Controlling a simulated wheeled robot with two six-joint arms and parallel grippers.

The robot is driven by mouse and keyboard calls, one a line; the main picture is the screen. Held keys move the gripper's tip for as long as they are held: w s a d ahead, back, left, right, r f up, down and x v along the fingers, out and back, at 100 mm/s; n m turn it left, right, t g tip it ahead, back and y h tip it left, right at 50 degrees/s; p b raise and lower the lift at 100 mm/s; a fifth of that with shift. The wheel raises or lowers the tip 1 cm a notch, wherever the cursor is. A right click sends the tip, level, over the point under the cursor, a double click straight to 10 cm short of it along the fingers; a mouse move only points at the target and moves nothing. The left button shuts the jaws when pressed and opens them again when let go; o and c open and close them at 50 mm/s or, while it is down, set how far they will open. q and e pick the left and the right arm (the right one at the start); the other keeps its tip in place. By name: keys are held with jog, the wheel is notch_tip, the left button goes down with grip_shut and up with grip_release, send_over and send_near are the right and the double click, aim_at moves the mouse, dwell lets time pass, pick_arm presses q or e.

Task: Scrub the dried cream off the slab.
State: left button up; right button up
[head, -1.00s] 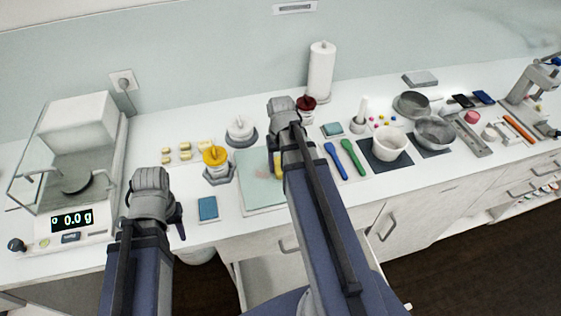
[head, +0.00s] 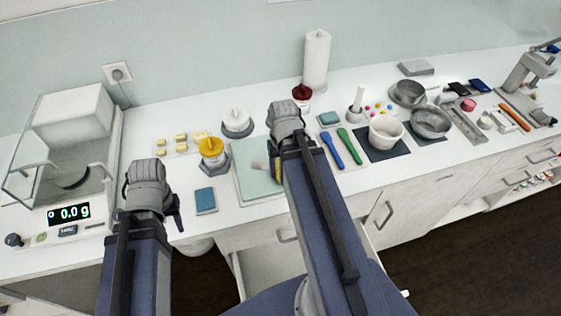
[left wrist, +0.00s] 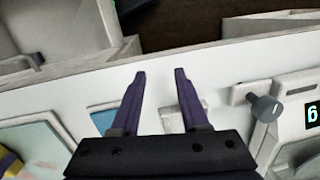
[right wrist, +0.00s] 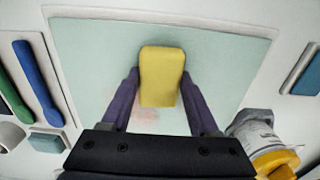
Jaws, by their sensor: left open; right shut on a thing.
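The slab (head: 250,190) is a pale green square board on the counter; it fills much of the right wrist view (right wrist: 90,50). A faint pinkish-beige cream smear (right wrist: 142,115) shows on it beside and below the sponge, partly hidden by it. My right gripper (right wrist: 160,85) is shut on a yellow sponge (right wrist: 162,70) over the slab; whether the sponge touches the surface I cannot tell. In the head view my right wrist hides the slab's right part. My left gripper (left wrist: 160,75) is open and empty above the counter's front edge, left of the slab.
A blue pad (head: 205,200) lies between my left gripper and the slab. A yellow-lidded jar (head: 211,147) stands close to the slab's back left corner. Blue (head: 332,148) and green (head: 349,145) spatulas lie to its right. A balance (head: 65,160) stands at far left.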

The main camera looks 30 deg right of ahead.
jog(key=shift+s+a, duration=0.1)
jog(key=shift+s, duration=0.15)
jog(key=shift+d+f, duration=0.1)
jog(key=shift+d, duration=0.6)
pick_arm(q)
jog(key=shift+a+f, duration=0.1)
pick_arm(e)
jog(key=shift+s+d, duration=0.2)
jog(key=shift+d, duration=0.25)
jog(key=shift+w+d, duration=0.1)
jog(key=shift+w+d, duration=0.1)
jog(key=shift+w, duration=0.15)
jog(key=shift+w+d, duration=0.15)
jog(key=shift+w, duration=0.5)
jog(key=shift+w+d, duration=0.15)
jog(key=shift+w, duration=0.5)
